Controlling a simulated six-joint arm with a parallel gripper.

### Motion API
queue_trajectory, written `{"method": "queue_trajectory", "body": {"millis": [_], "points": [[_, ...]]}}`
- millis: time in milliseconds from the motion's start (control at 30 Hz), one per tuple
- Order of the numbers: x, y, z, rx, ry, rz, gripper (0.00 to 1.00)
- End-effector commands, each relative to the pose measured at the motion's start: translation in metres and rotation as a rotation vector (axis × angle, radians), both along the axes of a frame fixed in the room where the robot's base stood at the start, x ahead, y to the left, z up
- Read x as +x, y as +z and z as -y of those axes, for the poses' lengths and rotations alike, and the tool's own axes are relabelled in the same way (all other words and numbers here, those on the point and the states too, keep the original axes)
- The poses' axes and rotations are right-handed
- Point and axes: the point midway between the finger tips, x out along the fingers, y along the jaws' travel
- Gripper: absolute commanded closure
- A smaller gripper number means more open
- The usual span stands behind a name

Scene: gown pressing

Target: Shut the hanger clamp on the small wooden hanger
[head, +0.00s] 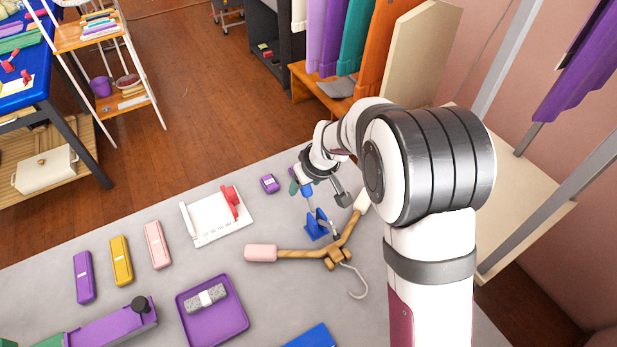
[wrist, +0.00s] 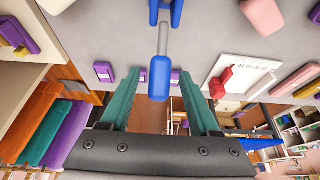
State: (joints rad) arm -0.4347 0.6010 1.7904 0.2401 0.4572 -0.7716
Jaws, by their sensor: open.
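The small wooden hanger (head: 294,254) lies on the grey table, with a pink padded end (head: 260,253), a pale end and a metal hook (head: 356,287). The blue hanger clamp (head: 316,226) stands by its middle; whether its jaw touches the wood is unclear. The clamp's grey lever (wrist: 163,38) ends in a blue grip (wrist: 159,78) that reaches up toward my gripper (head: 302,188). In the wrist view my gripper (wrist: 157,76) is open, its teal fingers on either side of the blue grip, with gaps showing. The pink end also shows there (wrist: 263,16).
A white plate (head: 212,222) with a red clamp (head: 230,203) and a small purple box (head: 269,183) lie left of the clamp. Purple, yellow and pink cases stand further left. A purple tray (head: 237,329) holds a grey piece. Hanging garments (head: 352,60) are beyond the table.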

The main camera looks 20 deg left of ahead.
Motion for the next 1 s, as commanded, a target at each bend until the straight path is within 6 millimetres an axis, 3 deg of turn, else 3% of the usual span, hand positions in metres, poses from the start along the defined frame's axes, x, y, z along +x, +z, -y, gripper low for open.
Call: {"method": "queue_trajectory", "body": {"millis": [500,667,900,1000], "points": [[-0.037,0.125,0.037,0.002,-0.001,0.004,0.38],[-0.042,0.141,0.042,0.0,-0.001,0.001,0.38],[-0.043,0.142,0.043,-0.001,0.0,0.001,0.38],[-0.045,0.143,0.047,0.001,-0.017,-0.007,0.52]]}}
